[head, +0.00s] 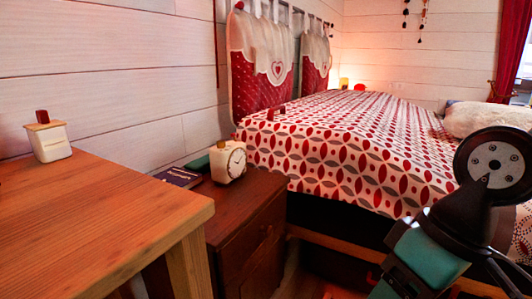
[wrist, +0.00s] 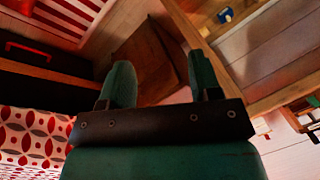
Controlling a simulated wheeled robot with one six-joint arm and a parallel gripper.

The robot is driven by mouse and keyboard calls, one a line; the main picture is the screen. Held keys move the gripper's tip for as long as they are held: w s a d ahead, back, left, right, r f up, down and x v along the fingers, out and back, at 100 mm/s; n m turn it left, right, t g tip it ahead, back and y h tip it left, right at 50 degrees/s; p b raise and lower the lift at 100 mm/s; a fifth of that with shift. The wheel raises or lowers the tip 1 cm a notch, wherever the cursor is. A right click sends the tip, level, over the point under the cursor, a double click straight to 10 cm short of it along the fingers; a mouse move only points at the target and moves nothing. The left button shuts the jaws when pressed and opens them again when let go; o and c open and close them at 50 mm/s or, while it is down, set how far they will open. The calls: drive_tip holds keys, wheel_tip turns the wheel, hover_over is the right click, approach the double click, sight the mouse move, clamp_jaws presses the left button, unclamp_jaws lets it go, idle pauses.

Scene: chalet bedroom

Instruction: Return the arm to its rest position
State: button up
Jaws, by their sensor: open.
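My gripper (wrist: 160,68) shows in the wrist view as two teal fingers on a dark bar. The fingers are spread apart with nothing between them. Part of my arm, a dark round joint and a teal link, stands at the lower right of the head view, in front of the bed. The gripper's fingers cannot be made out in the head view. Beyond the fingers in the wrist view is a dark reddish wooden surface (wrist: 150,62), apart from them as far as I can tell.
The bed (head: 335,150) has a red-patterned cover. A nightstand (head: 240,235) holds a cream clock (head: 228,161), a dark book (head: 178,177) and a green item (head: 197,164). A wooden table (head: 110,215) at left bears a small white box (head: 48,141); its front top is clear.

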drive_tip(key=s+r+p, duration=0.3)
drive_tip(key=r+p, duration=3.5)
drive_tip(key=r, duration=0.1)
drive_tip(key=shift+a+n, duration=0.25)
drive_tip(key=shift+n, duration=0.15)
